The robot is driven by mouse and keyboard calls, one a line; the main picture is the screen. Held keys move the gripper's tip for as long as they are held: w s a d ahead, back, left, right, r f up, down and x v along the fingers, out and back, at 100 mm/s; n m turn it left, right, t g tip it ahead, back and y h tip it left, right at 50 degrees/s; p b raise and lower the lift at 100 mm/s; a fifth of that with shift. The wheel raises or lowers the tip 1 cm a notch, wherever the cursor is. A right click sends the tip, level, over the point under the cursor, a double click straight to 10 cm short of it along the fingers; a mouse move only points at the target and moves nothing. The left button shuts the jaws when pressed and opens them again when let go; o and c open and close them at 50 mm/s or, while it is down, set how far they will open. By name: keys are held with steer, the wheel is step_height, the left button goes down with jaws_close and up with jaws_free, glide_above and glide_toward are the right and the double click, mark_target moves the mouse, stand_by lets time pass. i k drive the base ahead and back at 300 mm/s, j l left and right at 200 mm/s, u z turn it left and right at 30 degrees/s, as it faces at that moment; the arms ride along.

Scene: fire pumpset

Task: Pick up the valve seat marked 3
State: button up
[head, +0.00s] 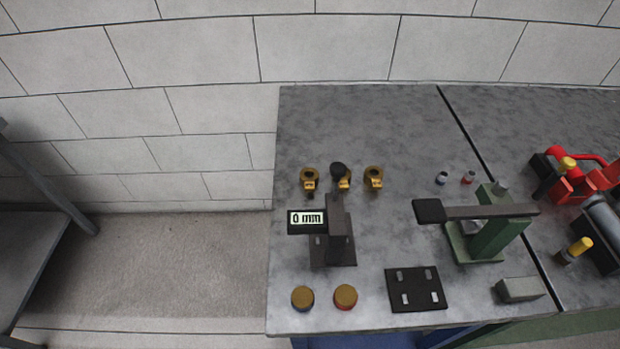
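Three brass-coloured ring-like pieces with small tags stand in a row on the grey bench, and they look like the valve seats: a left one (310,176), a middle one (345,182) and a right one (374,176). Their marks are too small to read, so I cannot tell which is marked 3. A dark round knob (338,169) partly covers the middle piece. My gripper is not in view.
A dark gauge reading "0 mm" (307,218) stands in front of the row. A green lever press (490,235) is to its right. Two brass-topped discs (303,297), a black slotted plate (417,289) and a grey block (520,289) lie near the front edge. Red equipment (575,185) stands far right.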

mark_target(309, 176)
steer(key=j+u, duration=0.15)
steer(key=u, duration=0.3)
steer(key=i+j+u, duration=0.15)
steer(key=u, duration=0.3)
steer(key=i+j+u, duration=0.1)
steer(key=u, duration=0.35)
steer(key=i+u, duration=0.1)
steer(key=u, duration=0.35)
steer(key=i+j+u, duration=0.1)
steer(key=u, duration=0.35)
steer(key=i+j+z, duration=0.25)
steer(key=i, duration=0.4)
steer(key=l, duration=0.1)
